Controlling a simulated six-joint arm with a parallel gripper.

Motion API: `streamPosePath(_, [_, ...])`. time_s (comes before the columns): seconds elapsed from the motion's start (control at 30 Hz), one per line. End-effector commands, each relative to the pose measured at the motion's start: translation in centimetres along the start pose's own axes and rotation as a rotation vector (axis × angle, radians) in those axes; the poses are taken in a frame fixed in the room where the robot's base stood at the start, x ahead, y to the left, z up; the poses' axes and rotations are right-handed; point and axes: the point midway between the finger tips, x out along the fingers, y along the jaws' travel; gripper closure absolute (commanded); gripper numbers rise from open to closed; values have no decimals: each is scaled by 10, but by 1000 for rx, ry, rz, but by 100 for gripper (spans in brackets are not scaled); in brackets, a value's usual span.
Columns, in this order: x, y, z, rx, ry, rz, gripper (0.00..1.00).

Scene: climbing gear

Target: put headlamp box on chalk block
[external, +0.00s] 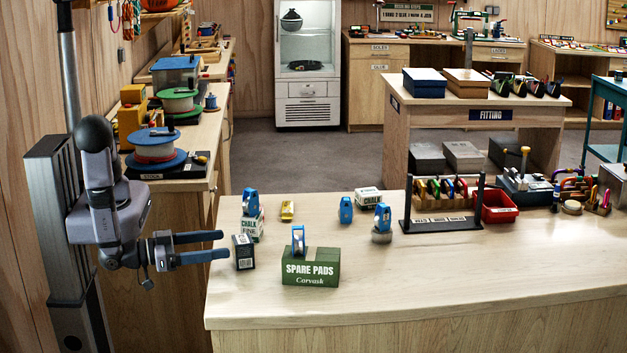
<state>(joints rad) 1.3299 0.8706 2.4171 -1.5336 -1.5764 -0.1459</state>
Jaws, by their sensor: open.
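A small dark box with white print (243,252), likely the headlamp box, stands upright near the left end of the wooden bench; its print is too small to read. My gripper (224,245) is open, its two blue fingers pointing right, with their tips just left of this box. I cannot tell their height or depth against it. A white and green chalk block (251,230) stands just behind the box, with a blue device (250,203) on top. Another chalk block (368,197) lies farther back, its top looking bare.
A green spare pads box (310,270) with a blue device on it stands right of the dark box. A black rack (442,222) is farther right. The front right bench is clear.

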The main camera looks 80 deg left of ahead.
Motion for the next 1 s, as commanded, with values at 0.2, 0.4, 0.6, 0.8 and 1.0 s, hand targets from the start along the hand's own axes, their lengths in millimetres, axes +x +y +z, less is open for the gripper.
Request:
streamPosePath(0.2, [15, -1, -1, 1, 0, -4, 33])
streamPosePath(0.4, [21, 0, 0, 0, 0, -1, 33])
streamPosePath(0.6, [30, 0, -2, 1, 0, -3, 33])
streamPosePath(0.8, [53, 2, -4, 1, 0, -4, 33])
streamPosePath(1.0, [70, 3, -1, 1, 0, -2, 33])
